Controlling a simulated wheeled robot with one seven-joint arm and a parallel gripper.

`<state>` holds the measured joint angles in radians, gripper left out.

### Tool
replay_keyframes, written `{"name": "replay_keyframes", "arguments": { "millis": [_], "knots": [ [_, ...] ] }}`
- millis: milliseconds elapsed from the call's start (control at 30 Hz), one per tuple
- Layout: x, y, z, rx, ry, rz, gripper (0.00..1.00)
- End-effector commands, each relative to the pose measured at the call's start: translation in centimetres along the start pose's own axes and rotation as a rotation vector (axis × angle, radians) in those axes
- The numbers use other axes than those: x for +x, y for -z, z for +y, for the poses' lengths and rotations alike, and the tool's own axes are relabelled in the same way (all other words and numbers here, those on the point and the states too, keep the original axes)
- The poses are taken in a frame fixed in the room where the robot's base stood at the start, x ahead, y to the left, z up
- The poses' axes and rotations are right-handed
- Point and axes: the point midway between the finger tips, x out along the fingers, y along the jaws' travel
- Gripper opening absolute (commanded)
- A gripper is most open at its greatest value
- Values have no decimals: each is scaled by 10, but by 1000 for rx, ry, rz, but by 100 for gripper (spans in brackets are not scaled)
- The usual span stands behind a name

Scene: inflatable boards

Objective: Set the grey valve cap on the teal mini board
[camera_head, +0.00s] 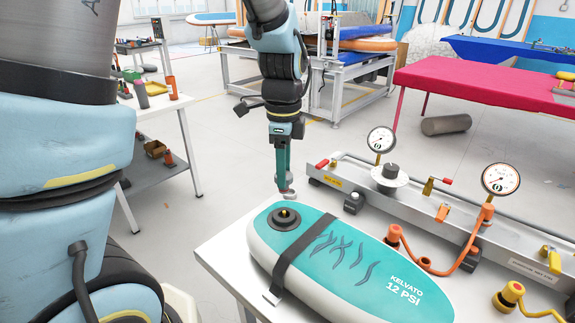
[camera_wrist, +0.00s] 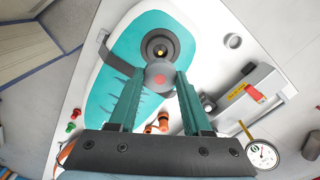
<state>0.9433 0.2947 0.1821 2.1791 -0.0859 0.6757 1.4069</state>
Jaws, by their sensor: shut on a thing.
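The teal mini board (camera_head: 345,262) lies on the white table with a dark strap (camera_head: 298,255) across it. Its dark valve (camera_head: 284,218), with a brass-coloured centre, is uncovered near the board's far-left end. My gripper (camera_head: 284,186) points down just above and behind that valve. It is shut on the grey valve cap (camera_head: 287,195), a small round piece held clear of the board. In the wrist view the cap (camera_wrist: 160,74) shows a reddish centre between the teal fingers, and the valve (camera_wrist: 160,47) lies just beyond it, partly overlapped by the cap.
A grey metal rail (camera_head: 455,218) with two dial gauges (camera_head: 381,139) stands right of the board. An orange hose (camera_head: 440,268) curves beside the board. The white table (camera_head: 228,262) has bare surface at its left corner.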

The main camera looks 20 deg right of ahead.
Motion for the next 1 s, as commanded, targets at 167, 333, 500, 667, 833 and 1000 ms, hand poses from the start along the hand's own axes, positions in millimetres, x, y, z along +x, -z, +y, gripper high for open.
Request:
{"name": "replay_keyframes", "arguments": {
  "millis": [167, 333, 500, 667, 833, 1000],
  "knots": [
    [0, 0, 0, 2, 0, 0, 0],
    [1, 0, 0, 1, 1, 1, 0],
    [12, 0, 0, 1, 0, 0, 0],
    [27, 0, 0, 2, 1, 0, 0],
    [43, 0, 0, 1, 0, 0, 0],
    [55, 0, 0, 2, 0, 0, 0]
  ]
}}
